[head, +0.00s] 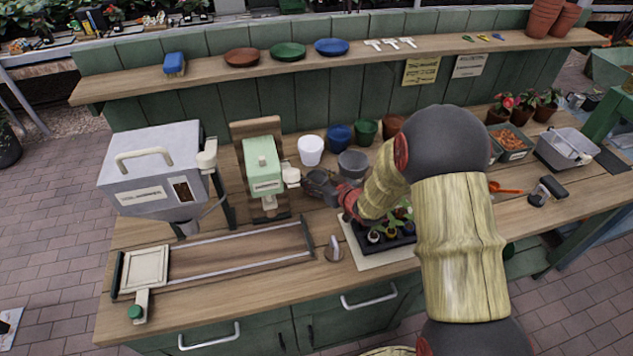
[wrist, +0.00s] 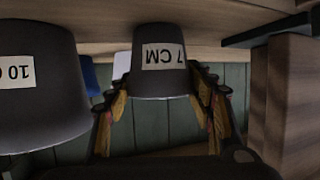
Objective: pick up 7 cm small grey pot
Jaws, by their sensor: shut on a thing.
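In the wrist view, which is upside down, the small grey pot (wrist: 160,82) with a "7 CM" label sits between the fingers of my gripper (wrist: 160,95). The fingers press on both its sides, and the pot looks upright. I cannot tell if its base touches the bench. In the head view my gripper (head: 322,184) is low over the bench, and the small pot is hard to make out there. A larger grey pot (wrist: 38,85), labelled "10", stands beside it; a grey pot (head: 352,164) shows just right of my gripper in the head view.
White (head: 311,150), blue (head: 340,137) and green (head: 366,131) pots stand behind. A green dispenser (head: 264,165) is close on the left. A seedling tray (head: 385,235) lies in front, partly behind my arm. A shelf (head: 210,78) runs above the back.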

